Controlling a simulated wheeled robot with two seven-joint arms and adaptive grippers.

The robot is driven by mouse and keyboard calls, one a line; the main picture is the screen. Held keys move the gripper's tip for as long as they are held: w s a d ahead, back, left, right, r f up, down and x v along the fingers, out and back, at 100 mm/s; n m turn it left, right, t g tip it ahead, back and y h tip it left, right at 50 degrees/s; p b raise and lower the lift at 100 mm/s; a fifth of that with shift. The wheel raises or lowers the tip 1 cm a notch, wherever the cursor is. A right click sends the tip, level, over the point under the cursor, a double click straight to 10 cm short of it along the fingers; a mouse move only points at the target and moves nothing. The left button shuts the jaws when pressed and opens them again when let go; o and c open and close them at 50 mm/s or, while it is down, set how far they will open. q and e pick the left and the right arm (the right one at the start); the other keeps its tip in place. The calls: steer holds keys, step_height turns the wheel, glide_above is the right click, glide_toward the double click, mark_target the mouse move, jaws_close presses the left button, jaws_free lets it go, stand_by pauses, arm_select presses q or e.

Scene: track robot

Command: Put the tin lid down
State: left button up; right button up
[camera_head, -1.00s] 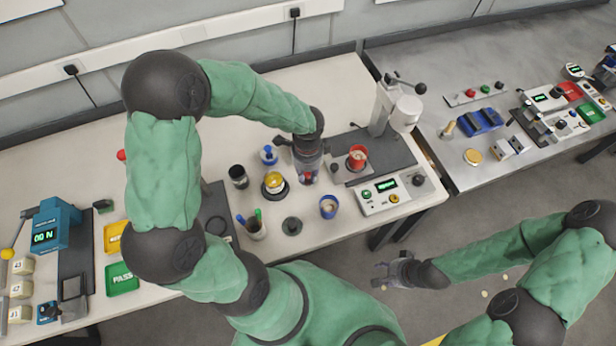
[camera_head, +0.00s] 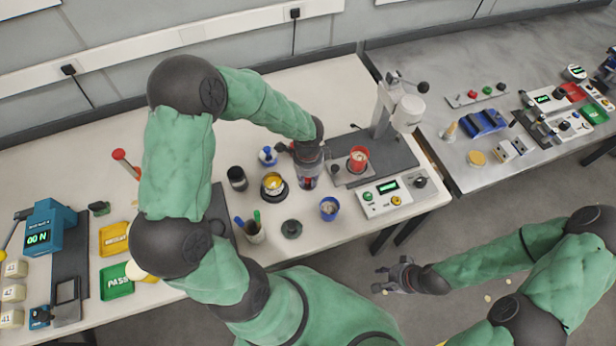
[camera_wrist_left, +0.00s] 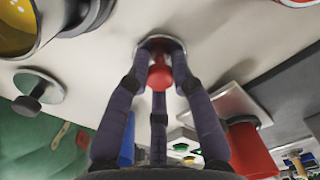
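A small round metal lid with a red knob, seemingly the tin lid (camera_wrist_left: 160,74), is between the fingers of my left gripper (camera_wrist_left: 160,62). The fingers converge closely around the knob, with the pale disc beyond their tips. I cannot tell whether the disc touches the table. In the head view my left gripper (camera_head: 308,182) points down over the bench, right of the yellow tin (camera_head: 272,184); its fingers largely hide the lid. My right gripper (camera_head: 382,280) is empty, fingers spread, over the floor in front of the bench.
A grey disc with a black knob (camera_head: 291,228) and a blue tin (camera_head: 329,208) stand nearby in front. A red cup (camera_head: 358,159) is on the press plate at right. A dark jar (camera_head: 237,178) and a pen cup (camera_head: 254,232) stand at left.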

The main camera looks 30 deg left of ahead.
arm_select(q)
steer(key=o, duration=0.3)
steer(key=shift+r, duration=0.3)
step_height(320, 180, up, 12)
steer(key=p, duration=0.4)
steer(key=shift+f, duration=0.1)
